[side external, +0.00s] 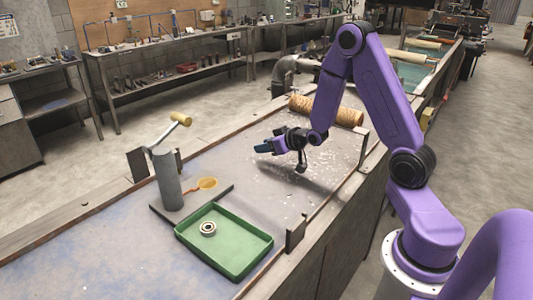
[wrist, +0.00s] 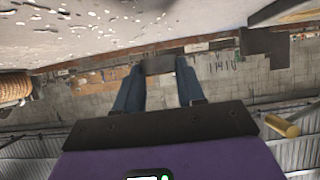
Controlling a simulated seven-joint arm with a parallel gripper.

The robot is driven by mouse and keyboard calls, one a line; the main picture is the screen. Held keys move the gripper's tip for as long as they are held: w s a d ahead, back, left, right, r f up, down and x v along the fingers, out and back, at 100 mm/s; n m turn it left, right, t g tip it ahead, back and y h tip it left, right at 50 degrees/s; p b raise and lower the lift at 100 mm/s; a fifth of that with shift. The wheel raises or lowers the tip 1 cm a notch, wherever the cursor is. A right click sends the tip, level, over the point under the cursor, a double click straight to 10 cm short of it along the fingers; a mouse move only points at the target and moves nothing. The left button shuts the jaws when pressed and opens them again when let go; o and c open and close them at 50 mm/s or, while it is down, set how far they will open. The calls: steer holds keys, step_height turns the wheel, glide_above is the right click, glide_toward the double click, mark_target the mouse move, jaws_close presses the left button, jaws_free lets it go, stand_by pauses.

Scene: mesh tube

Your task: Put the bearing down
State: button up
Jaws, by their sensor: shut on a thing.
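My gripper (side external: 264,147) is raised above the right part of the bench top, its blue fingers pointing left. In the wrist view, my gripper (wrist: 158,85) is shut on a small dark grey piece (wrist: 159,65), which looks like a bearing seen edge-on. Its ring face and hole are hidden. In the side view the fingers mostly hide it. The tray is at the front of the bench, below and left of my gripper.
A grey upright cylinder (side external: 168,180) with a lever and yellow handle (side external: 181,119) stands behind the tray. An orange round piece (side external: 207,184) lies beside it. A mesh tube (side external: 327,110) lies behind my gripper. Raised rims edge the bench; small metal posts (side external: 296,233) stand along the front.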

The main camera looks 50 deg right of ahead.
mark_target(267, 165)
steer(key=shift+f, duration=1.35)
steer(key=shift+f, duration=0.6)
steer(key=o, duration=1.2)
steer(key=shift+c, duration=0.2)
steer(key=shift+r, duration=0.25)
steer(key=v, duration=0.6)
steer(key=shift+w+r, duration=0.1)
steer(key=shift+r, duration=0.25)
steer(key=shift+v, duration=0.8)
steer(key=shift+o, duration=0.5)
